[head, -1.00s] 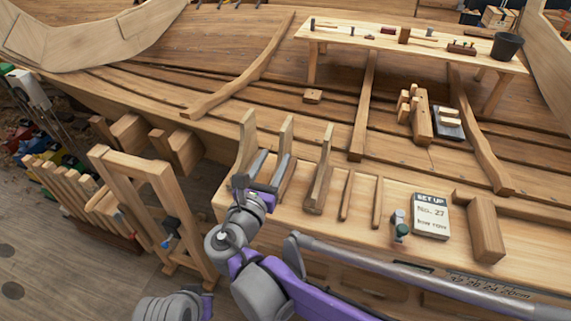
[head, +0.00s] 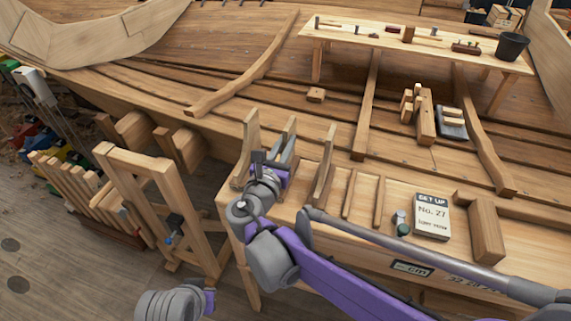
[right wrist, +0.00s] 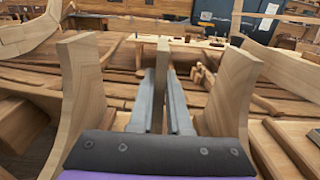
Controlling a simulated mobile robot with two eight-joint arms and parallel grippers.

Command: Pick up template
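Several wooden templates stand upright on the bench (head: 335,212). My right gripper (head: 277,160) is at the middle template (head: 290,128). In the right wrist view the fingers (right wrist: 160,95) lie along both sides of that template (right wrist: 162,55), with no clear gap at the tips, so the gripper looks shut on it. The template's lower part is hidden by the gripper. The left template (head: 248,135) stands beside the gripper, and the right template (head: 325,160) stands apart on the other side.
A wooden frame (head: 160,205) stands at left. The plank hull rises behind.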

